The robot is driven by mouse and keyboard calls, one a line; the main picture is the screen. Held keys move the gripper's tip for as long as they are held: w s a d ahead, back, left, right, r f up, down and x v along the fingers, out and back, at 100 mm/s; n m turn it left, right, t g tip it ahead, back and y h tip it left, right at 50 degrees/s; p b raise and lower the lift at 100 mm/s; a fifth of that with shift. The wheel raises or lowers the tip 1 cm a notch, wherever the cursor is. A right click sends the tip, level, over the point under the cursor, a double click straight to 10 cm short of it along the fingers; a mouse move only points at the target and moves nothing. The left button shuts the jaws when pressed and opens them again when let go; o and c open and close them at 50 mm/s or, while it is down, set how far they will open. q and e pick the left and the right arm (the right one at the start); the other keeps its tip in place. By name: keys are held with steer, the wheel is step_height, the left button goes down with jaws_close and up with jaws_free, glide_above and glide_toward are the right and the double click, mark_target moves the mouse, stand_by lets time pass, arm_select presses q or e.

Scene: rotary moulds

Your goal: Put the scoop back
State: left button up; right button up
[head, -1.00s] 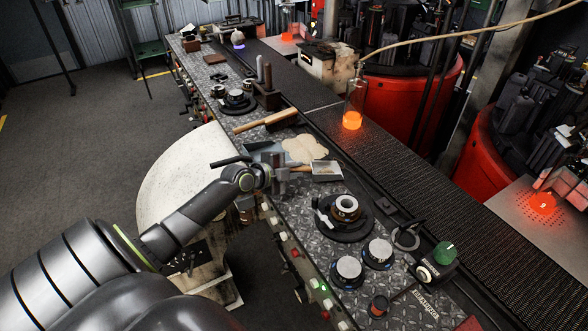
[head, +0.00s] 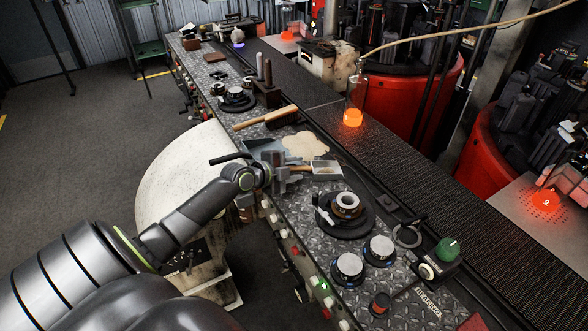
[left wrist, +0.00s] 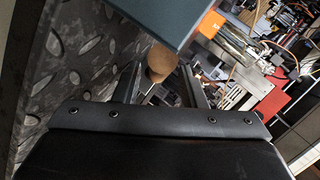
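The scoop (head: 327,169) has a grey metal pan and a wooden handle. In the head view it is beside the beige patch, with its pan pointing right. My left gripper (head: 288,171) is at the handle end of the scoop. In the left wrist view the rounded wooden end (left wrist: 162,64) sits between the two fingers of my left gripper (left wrist: 162,82). Whether the fingers press on it is unclear. A blue-grey flat surface (left wrist: 160,15) covers the top of that view. My right gripper is not in view.
A blue-grey tray (head: 258,147) lies just behind my left gripper, with a beige patch (head: 307,146) beside it. A wooden-handled brush or mallet (head: 265,118) lies farther back. A round dark mould (head: 346,206) stands in front of the scoop. A glowing glass bottle (head: 352,117) stands behind.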

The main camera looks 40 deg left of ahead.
arm_select(q)
steer(key=shift+f, duration=0.1)
steer(key=shift+r+p, duration=0.65)
steer(key=shift+p, duration=0.25)
steer(key=shift+s+a, duration=0.15)
steer(key=shift+s, duration=0.25)
steer(key=v, duration=1.1)
steer(key=shift+r, duration=0.15)
steer(key=shift+s, duration=0.1)
